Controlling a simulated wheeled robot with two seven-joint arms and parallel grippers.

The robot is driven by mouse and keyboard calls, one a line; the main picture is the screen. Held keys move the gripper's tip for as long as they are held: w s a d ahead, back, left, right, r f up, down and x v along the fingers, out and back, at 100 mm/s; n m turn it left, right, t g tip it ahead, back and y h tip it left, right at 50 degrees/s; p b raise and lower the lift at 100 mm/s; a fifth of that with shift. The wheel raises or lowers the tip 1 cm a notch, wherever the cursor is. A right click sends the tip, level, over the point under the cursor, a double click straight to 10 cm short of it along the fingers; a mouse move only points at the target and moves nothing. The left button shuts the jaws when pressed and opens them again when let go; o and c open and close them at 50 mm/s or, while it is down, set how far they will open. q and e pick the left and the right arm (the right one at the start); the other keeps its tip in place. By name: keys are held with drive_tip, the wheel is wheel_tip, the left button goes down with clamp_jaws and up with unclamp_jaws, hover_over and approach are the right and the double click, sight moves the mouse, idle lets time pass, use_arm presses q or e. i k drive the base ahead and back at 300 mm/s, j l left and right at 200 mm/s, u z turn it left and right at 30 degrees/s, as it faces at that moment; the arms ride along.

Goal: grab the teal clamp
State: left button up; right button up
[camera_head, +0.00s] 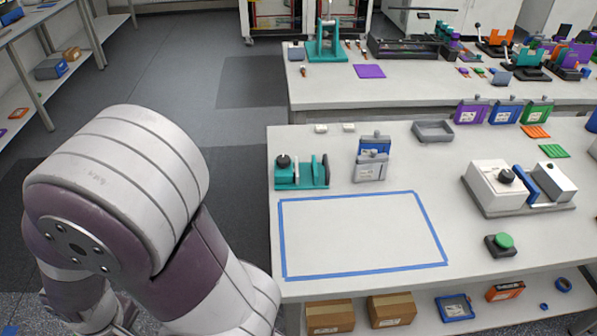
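A teal clamp (301,183) with a black knob and a dark upright plate stands at the near table's left edge, just behind the blue taped rectangle. One of my arms fills the left of the view, reaching down past the table's left side. Its gripper is out of the frame, and so is the other gripper. Nothing is seen touching the clamp.
A blue pack and a grey pack (370,167) stand right of the clamp. The taped rectangle (361,193) is empty. A white device (495,187), a green button (501,241) and a grey tray (433,125) are farther right. Boxes (331,316) sit on the shelf below.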

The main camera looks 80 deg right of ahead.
sight(312, 174)
drive_tip(key=i+z, duration=0.1)
drive_tip(key=z, duration=0.35)
drive_tip(key=i+z, duration=0.1)
drive_tip(key=z, duration=0.3)
drive_tip(key=i+z, duration=0.1)
drive_tip(key=z, duration=0.35)
drive_tip(key=i+j+z, duration=0.1)
drive_tip(key=z, duration=0.3)
drive_tip(key=j+z, duration=0.15)
drive_tip(key=z, duration=0.3)
drive_tip(key=i, duration=0.05)
